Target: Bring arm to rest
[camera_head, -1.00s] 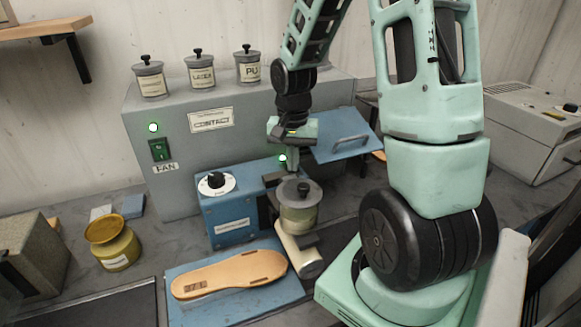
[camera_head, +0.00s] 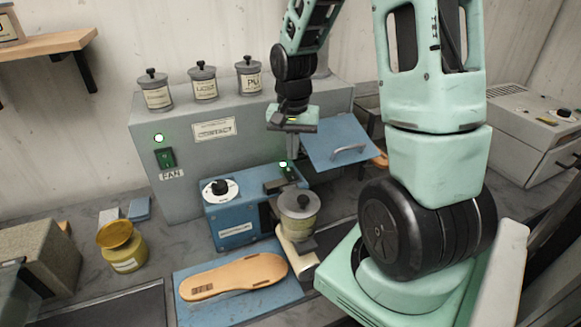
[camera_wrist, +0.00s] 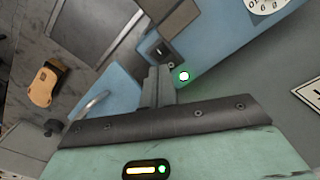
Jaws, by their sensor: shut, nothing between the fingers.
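My gripper (camera_head: 291,150) hangs from the arm, shut and empty, above the right rear of the blue machine (camera_head: 236,232), beside its green light (camera_head: 283,164). In the wrist view the closed fingers (camera_wrist: 158,85) point at the machine's top near a small dark switch (camera_wrist: 158,48), with the lit green light (camera_wrist: 184,76) just to the right. I cannot tell whether the fingertips touch anything.
A lidded jar (camera_head: 299,213) stands at the machine's front right. A tan sole (camera_head: 234,276) lies on a blue mat (camera_head: 250,305). A blue panel with a handle (camera_head: 340,140) is right of my gripper. A yellow pot (camera_head: 121,247) and a grey fan box (camera_head: 230,150) are near.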

